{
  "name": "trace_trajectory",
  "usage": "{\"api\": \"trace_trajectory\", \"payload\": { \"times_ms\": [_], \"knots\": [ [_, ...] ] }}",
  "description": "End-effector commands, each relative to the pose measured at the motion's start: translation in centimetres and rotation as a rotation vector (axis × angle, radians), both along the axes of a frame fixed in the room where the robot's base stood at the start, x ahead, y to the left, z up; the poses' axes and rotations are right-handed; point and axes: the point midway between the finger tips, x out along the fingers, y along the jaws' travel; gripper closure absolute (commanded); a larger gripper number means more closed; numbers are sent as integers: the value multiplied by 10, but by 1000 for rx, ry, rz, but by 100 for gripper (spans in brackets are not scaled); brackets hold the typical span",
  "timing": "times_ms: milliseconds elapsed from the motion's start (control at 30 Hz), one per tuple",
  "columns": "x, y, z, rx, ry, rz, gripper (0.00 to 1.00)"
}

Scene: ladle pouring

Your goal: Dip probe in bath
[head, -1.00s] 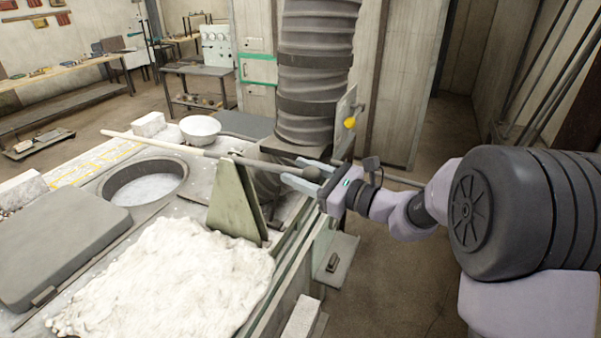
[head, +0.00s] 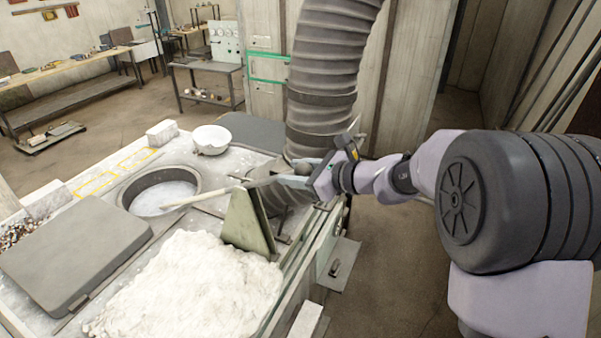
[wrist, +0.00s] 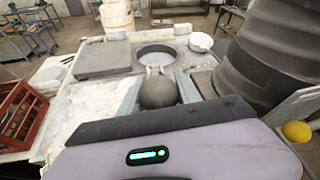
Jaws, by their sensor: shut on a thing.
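The probe (head: 225,190) is a long thin rod with a pale far end and a dark ball-shaped grip. My gripper (head: 291,179) is shut on the ball grip (wrist: 158,91), which sits between its two fingers in the wrist view. The rod slants left and down, over the upright green-grey plate. The bath (head: 199,187) is a round, dark-rimmed basin with pale grey contents, set in the bench top. The probe's tip appears over the bath's near right part. I cannot tell whether it touches the contents. The bath also shows in the wrist view (wrist: 157,47).
The upright plate (head: 245,224) stands under the rod. A thick ribbed duct (head: 325,80) rises beside my gripper.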

Motion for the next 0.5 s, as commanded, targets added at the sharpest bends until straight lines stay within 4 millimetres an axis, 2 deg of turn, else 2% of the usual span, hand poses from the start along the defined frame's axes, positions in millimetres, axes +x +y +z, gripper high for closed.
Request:
{"api": "trace_trajectory", "payload": {
  "times_ms": [300, 333, 400, 500],
  "knots": [
    [0, 2, 2, 5, -1, 1, 100],
    [0, 2, 1, 5, -1, 1, 55],
    [0, 2, 1, 4, -1, 0, 41],
    [0, 1, 1, 4, -1, 0, 40]
  ]
}}
